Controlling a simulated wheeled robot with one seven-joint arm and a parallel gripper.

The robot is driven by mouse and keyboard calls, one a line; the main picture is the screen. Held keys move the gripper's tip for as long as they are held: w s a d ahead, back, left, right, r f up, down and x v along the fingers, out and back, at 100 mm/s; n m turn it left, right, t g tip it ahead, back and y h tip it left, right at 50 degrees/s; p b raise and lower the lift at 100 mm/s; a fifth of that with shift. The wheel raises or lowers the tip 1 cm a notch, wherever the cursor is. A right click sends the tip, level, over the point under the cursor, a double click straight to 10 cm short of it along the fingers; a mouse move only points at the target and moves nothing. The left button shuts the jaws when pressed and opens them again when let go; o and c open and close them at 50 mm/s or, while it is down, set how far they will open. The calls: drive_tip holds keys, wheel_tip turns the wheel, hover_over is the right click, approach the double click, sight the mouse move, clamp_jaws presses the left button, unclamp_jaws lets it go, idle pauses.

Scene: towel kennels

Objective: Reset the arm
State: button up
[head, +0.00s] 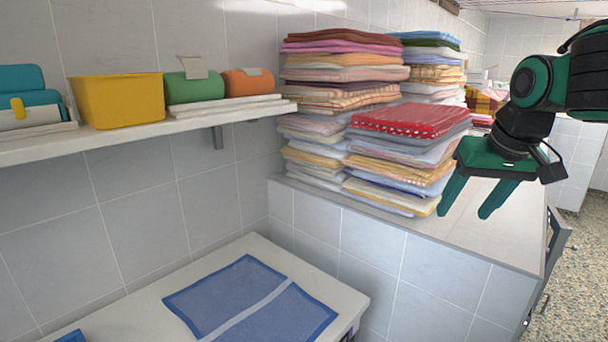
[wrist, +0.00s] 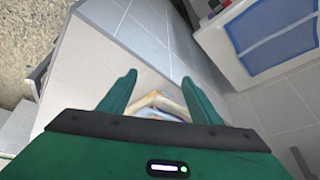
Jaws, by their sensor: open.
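My gripper (head: 463,203) hangs at the right of the head view, green, with its two fingers apart and pointing down. It is empty. It is in front of the right side of the stacked towels (head: 405,150) and above the tiled ledge (head: 490,232). In the wrist view my gripper (wrist: 160,82) shows its two fingers spread, with a small piece of folded towel (wrist: 158,104) visible between and beyond them. I cannot tell how far the fingers are from the towels.
A wall shelf (head: 130,137) at the left holds a yellow bin (head: 118,100) and green (head: 192,88) and orange (head: 247,82) rolls. A blue mat (head: 250,298) lies on a lower white table (head: 335,296). The ledge is bare to the right of the towels.

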drive_tip(key=s+d+f+m+g, duration=0.2)
drive_tip(key=s+d+f, duration=0.3)
drive_tip(key=s+f, duration=0.4)
drive_tip(key=s+d+f+m+g, duration=0.3)
drive_tip(key=s+f, duration=0.5)
drive_tip(key=s, duration=0.6)
drive_tip(key=shift+s+d+f, duration=0.35)
drive_tip(key=shift+d, duration=0.55)
